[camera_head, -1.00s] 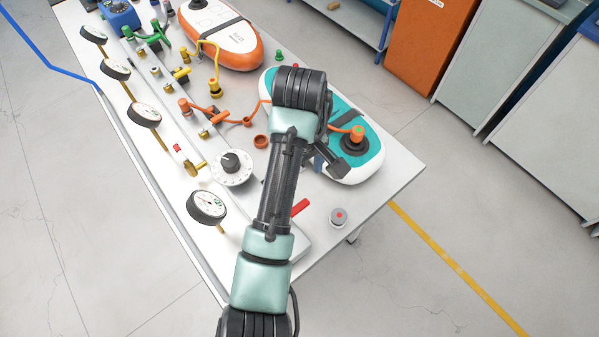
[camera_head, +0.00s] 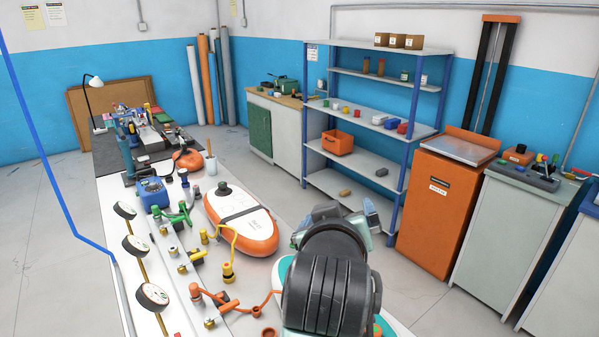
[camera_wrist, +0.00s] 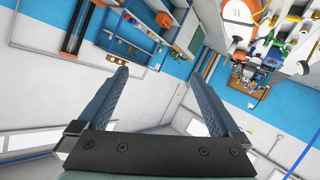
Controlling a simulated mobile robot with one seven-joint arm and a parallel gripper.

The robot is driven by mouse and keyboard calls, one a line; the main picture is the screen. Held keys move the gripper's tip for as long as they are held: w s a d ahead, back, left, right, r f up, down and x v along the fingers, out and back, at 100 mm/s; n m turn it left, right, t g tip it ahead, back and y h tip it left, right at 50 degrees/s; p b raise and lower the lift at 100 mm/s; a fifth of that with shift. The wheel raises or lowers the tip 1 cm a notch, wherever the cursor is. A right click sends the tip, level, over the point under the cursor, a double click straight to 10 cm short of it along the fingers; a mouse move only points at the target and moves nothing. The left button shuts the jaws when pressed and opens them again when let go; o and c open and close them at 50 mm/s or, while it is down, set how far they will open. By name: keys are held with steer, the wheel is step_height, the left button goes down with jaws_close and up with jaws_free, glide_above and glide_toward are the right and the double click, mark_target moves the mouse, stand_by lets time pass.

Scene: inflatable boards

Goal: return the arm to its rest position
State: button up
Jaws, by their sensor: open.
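My arm (camera_head: 330,285) is raised in front of the body camera, its dark rounded joint large at the bottom centre. My gripper (camera_wrist: 158,105) shows in the wrist view with its two blue fingers wide apart and nothing between them. In the head view the gripper is mostly hidden behind the arm; a pale blue finger part (camera_head: 371,213) shows beyond the joint. The wrist camera sees the room tilted, almost upside down.
The white workbench (camera_head: 112,200) holds gauges (camera_head: 152,297), coloured valves and an orange-and-white board (camera_head: 240,222). A teal board is mostly hidden behind my arm. A blue shelf rack (camera_head: 375,140) and an orange cabinet (camera_head: 432,215) stand at the right. Floor between is clear.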

steer(key=s+a+r+m+t, duration=0.1)
steer(key=s+r+t, duration=0.15)
steer(key=r, duration=0.45)
steer(key=s+r+t, duration=0.1)
steer(key=r+t, duration=0.2)
steer(key=r, duration=0.3)
steer(key=s+a+r+t+y, duration=0.1)
steer(key=s+a+r+t, duration=0.1)
steer(key=s+r+t, duration=0.2)
steer(key=s+a+r+m+t+y, duration=0.1)
steer(key=s+r+t, duration=0.3)
steer(key=s+r, duration=0.6)
step_height(320, 180, up, 2)
steer(key=shift+s+a+r+b, duration=0.2)
steer(key=shift+s+a+b, duration=0.2)
steer(key=shift+a, duration=0.5)
steer(key=shift+c, duration=0.3)
